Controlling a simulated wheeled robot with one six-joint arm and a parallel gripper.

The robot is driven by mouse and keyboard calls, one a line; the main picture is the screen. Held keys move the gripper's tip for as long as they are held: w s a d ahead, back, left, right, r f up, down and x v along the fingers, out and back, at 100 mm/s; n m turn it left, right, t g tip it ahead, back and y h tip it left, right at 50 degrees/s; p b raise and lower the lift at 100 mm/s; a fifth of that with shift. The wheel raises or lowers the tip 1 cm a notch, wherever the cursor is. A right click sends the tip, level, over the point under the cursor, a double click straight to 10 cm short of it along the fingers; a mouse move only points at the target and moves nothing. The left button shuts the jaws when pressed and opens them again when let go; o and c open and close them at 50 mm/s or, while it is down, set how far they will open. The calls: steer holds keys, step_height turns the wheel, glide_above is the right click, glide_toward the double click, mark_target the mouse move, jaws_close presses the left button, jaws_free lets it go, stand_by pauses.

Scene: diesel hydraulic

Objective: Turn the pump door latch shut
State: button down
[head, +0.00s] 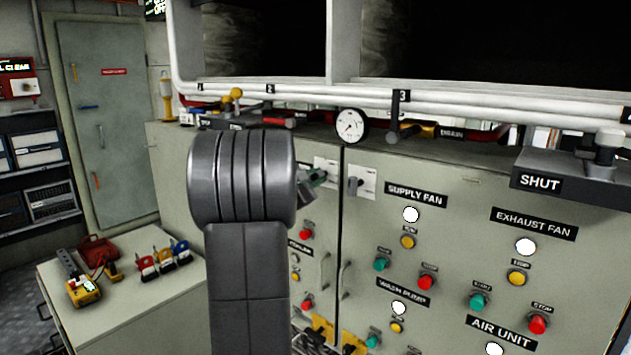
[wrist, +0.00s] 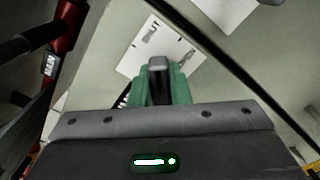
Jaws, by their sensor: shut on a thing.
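The latch (wrist: 157,66) is a dark handle on a white lettered plate (wrist: 170,50), seen in the wrist view. My gripper (wrist: 158,85) has green fingers, which are shut around the handle from both sides. In the head view my gripper (head: 318,178) is at the white plate (head: 329,166) near the top right corner of the left cabinet door, partly hidden by my arm. The handle's exact angle is hard to tell. A second, similar latch (head: 353,186) sits on the right-hand door, apart from my gripper.
White pipes (head: 430,98) and a round gauge (head: 350,125) run above the cabinet. The SUPPLY FAN panel (head: 415,195) has several buttons. A SHUT box (head: 560,180) juts out at right. A side table (head: 120,285) holds tools and padlocks.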

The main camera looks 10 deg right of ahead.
steer(key=n+p, duration=0.1)
steer(key=n, duration=0.4)
steer(key=shift+n, duration=0.3)
steer(key=shift+n+p, duration=0.75)
steer(key=shift+n, duration=1.35)
steer(key=c, duration=1.4)
jaws_free()
steer(key=shift+o, duration=0.2)
steer(key=v, duration=1.3)
steer(key=shift+s+a+b, duration=0.25)
steer(key=shift+a+b, duration=0.05)
steer(key=shift+b, duration=0.05)
